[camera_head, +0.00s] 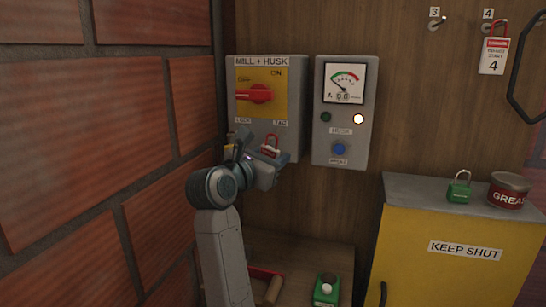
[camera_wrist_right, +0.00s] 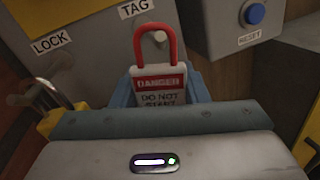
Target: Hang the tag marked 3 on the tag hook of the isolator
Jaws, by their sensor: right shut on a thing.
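The isolator (camera_head: 294,110), a grey box marked MILL + HUSK with a red handle, hangs on the wall; its TAG label also shows in the wrist view (camera_wrist_right: 136,8). My right gripper (camera_head: 268,168) is just below its lower right edge. It is shut on a danger tag with a red loop (camera_wrist_right: 158,84), held upright between the blue fingers. The tag's number is hidden behind the gripper. The loop is under the TAG label, with a small metal end showing inside it; whether the hook passes through the loop I cannot tell. My left gripper is out of view.
A yellow padlock (camera_wrist_right: 58,118) hangs under the LOCK label, close left of the gripper. The meter box (camera_head: 344,145) is right of the isolator. Wall hook 3 (camera_head: 435,25) is empty; tag 4 (camera_head: 493,57) hangs beside it. A brick wall (camera_head: 100,130) bounds the left.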

